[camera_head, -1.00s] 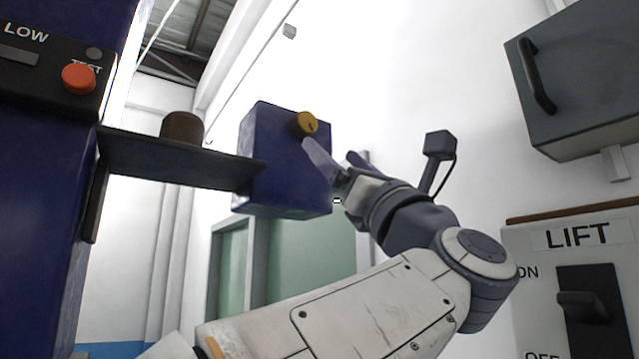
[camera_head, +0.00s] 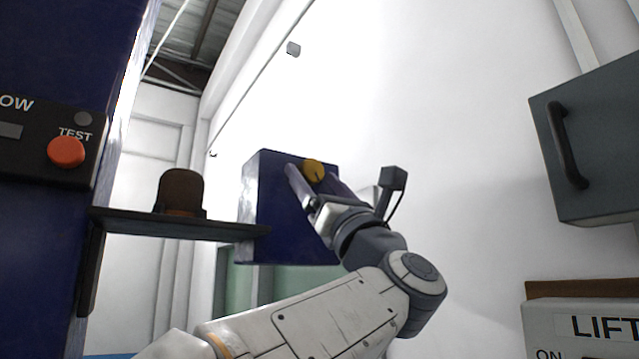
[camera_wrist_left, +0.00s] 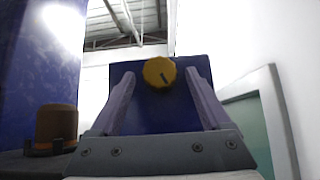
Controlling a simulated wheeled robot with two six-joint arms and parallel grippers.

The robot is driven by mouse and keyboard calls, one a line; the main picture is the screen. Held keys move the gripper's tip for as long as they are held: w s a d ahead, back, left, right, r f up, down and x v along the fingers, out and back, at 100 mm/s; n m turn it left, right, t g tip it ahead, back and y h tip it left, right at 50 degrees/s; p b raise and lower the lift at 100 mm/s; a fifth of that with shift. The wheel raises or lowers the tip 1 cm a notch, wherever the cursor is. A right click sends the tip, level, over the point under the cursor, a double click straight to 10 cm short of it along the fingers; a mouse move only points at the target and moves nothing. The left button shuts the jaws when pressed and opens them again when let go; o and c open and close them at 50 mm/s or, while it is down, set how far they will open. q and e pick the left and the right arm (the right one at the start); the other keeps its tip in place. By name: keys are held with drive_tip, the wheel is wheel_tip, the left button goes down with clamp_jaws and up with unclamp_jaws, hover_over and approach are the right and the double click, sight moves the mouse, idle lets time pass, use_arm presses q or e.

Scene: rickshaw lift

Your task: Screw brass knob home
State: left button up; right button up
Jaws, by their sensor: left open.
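The brass knob (camera_head: 314,170) is a round yellow knob on the front of a blue box (camera_head: 270,225). I cannot tell how far the tips are from the knob in depth. My right gripper is not in view.
A brown cylinder (camera_head: 181,190) stands on a dark shelf (camera_head: 170,227) left of the box. A panel with a red TEST button (camera_head: 66,151) is at the far left. A grey cabinet (camera_head: 600,150) and a LIFT switch panel (camera_head: 590,335) are at the right.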

use_arm(q)
drive_tip(key=shift+c, duration=0.3)
clamp_jaws()
drive_tip(key=shift+s+a+f+m+t+h+b, duration=0.1)
drive_tip(key=shift+m+t+h+b, duration=0.35)
drive_tip(key=shift+m+h+b, duration=0.25)
drive_tip(key=shift+s+a+f+m+t+h+b, duration=0.1)
drive_tip(key=shift+m+t+h+b, duration=0.35)
drive_tip(key=shift+m+h, duration=0.35)
drive_tip(key=m+t+h+b, duration=0.1)
drive_tip(key=m+h, duration=0.1)
drive_tip(key=m, duration=0.1)
drive_tip(key=shift+r+m+h, duration=0.1)
drive_tip(key=shift+m+h, duration=0.2)
drive_tip(key=shift+h, duration=0.1)
drive_tip(key=shift+a+m+h, duration=0.1)
drive_tip(key=shift+m+h, duration=0.6)
drive_tip(key=shift+m, duration=0.1)
drive_tip(key=m+h, duration=0.2)
drive_tip(key=shift+s+a+r+m+t, duration=0.1)
drive_tip(key=shift+r+m+t, duration=0.2)
drive_tip(key=shift+m, duration=0.1)
drive_tip(key=shift+m+h+p, duration=0.4)
drive_tip(key=shift+m+h, duration=1.4)
drive_tip(key=shift+m, duration=0.1)
